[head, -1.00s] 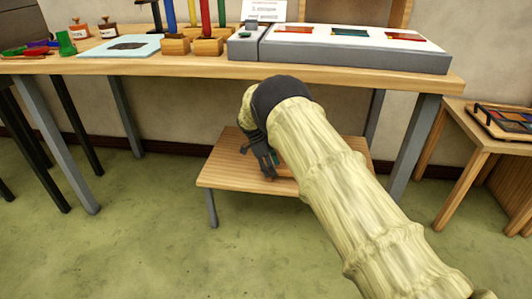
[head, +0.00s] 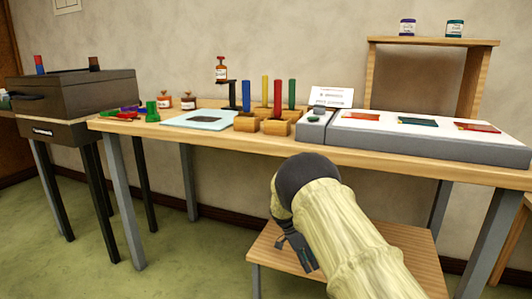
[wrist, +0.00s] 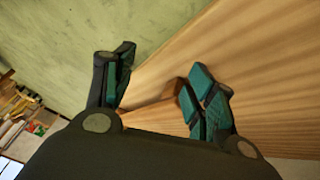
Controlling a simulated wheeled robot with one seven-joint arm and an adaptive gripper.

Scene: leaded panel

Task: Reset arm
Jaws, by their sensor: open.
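My gripper (head: 297,255) hangs low at the end of my sleeved arm, over the small wooden low table (head: 270,250) in the head view. In the wrist view my gripper (wrist: 163,75) is open, its two teal-padded fingers well apart. A plain wooden piece (wrist: 152,115) shows between and behind the fingers; I cannot tell whether it is a loose block or part of the furniture. The low table's striped wooden top (wrist: 265,65) fills the right of that view. No held object shows.
The workbench (head: 400,166) stands above and behind my gripper. It bears a grey light box (head: 400,143), colored rods in wooden blocks (head: 262,125), a pale blue mat (head: 195,119) and small bottles. A dark kiln-like box (head: 75,90) stands at left. Green floor is open at lower left.

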